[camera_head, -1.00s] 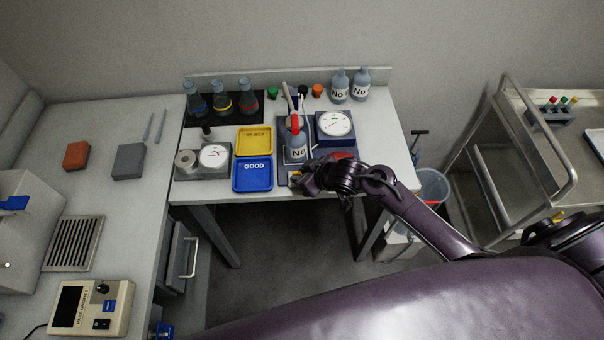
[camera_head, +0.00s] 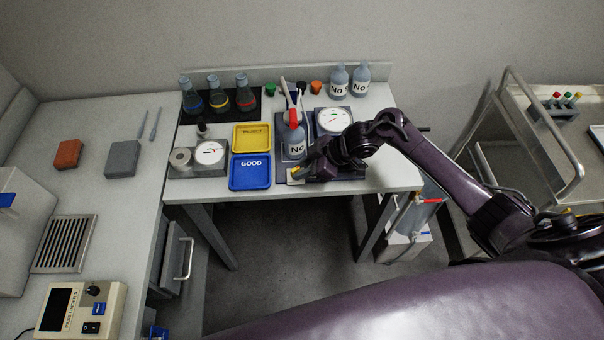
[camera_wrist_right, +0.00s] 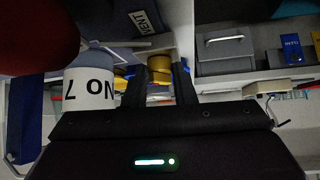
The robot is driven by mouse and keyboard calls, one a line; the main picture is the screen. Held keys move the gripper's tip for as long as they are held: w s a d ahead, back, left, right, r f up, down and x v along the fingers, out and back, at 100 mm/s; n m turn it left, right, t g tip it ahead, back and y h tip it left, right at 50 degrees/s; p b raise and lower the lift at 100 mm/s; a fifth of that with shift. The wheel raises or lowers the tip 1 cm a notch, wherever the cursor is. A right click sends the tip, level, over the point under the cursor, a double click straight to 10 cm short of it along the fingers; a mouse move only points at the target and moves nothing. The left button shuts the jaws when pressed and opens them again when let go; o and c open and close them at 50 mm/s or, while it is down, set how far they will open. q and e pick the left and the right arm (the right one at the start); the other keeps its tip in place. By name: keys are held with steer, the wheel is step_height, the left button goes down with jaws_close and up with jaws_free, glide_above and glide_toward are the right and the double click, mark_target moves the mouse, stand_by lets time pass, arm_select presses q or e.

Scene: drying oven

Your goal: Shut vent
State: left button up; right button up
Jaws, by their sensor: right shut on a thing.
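A plate with the word VENT (camera_wrist_right: 145,20) shows at the top of the right wrist view. My right gripper (camera_head: 298,172) is at the front of the dark blue-grey stand on the bench, just below a bottle. In the right wrist view its two dark fingers (camera_wrist_right: 159,72) are closed around a yellow piece (camera_wrist_right: 158,62), which looks like a knob. The fingers hide part of it, and I cannot tell its turn position. The bottle labelled No 7 (camera_wrist_right: 90,92) is close beside the fingers; it also shows in the head view (camera_head: 294,143). My left gripper is out of view.
A yellow tray (camera_head: 251,126) and a blue GOOD tray (camera_head: 249,185) lie left of the stand. A round gauge (camera_head: 333,121) is behind my right wrist. Flasks and more bottles line the back. A trolley (camera_head: 512,150) stands at the right.

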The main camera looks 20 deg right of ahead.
steer(key=n+g+b, duration=0.2)
steer(key=b, duration=0.1)
steer(key=n+y+b, duration=0.1)
steer(key=b, duration=0.1)
steer(key=shift+w+d+f+n+g, duration=0.15)
steer(key=shift+w+f+n+g, duration=0.15)
steer(key=shift+w+g, duration=0.1)
steer(key=shift+w+r+n+g+b, duration=0.15)
steer(key=shift+n+g+b, duration=0.25)
steer(key=shift+n+b, duration=0.3)
steer(key=shift+r+n+g+b, duration=0.1)
steer(key=shift+n+g+b, duration=0.25)
steer(key=shift+n+g, duration=0.35)
steer(key=o, duration=1)
steer(key=shift+r, duration=0.1)
steer(key=shift+b+v, duration=0.4)
steer(key=shift+v, duration=3.45)
steer(key=shift+c, duration=0.3)
